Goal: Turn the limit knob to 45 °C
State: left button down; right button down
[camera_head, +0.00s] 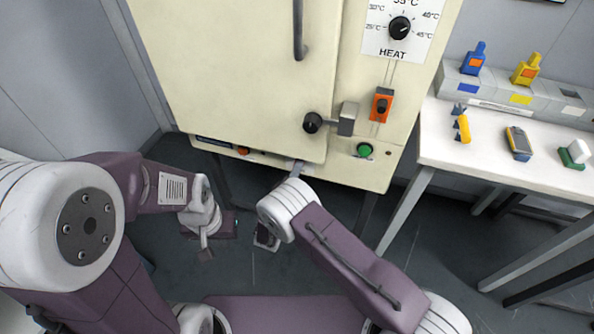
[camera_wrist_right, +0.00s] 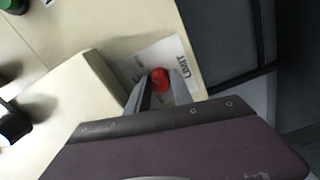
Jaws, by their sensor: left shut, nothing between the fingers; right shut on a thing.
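The red limit knob (camera_wrist_right: 160,78) sits on a white plate marked LIMIT (camera_wrist_right: 184,60) in the right wrist view. My right gripper (camera_wrist_right: 159,92) is shut on it, one finger on each side. The knob's pointer and most of the scale are too small or covered to read. In the head view the limit knob is hidden, and the end of my right arm (camera_head: 297,171) reaches to the lower edge of the cream cabinet (camera_head: 225,70). My left gripper (camera_head: 205,252) is shut and empty, low in front of the cabinet, apart from it.
Above are the HEAT knob (camera_head: 400,28), an orange switch (camera_head: 381,104), a green button (camera_head: 365,150) and a black door knob (camera_head: 313,122) that sticks out. A white table (camera_head: 470,150) with several small tools stands at the right. Open floor lies below the cabinet.

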jog(key=shift+f+m, duration=0.1)
jog(key=shift+m, duration=0.2)
dwell(0.4)
jog(key=c, duration=1.1)
grip_release()
jog(key=shift+s, duration=0.1)
jog(key=p+v, duration=0.1)
jog(key=v, duration=0.8)
jog(key=shift+p, duration=0.35)
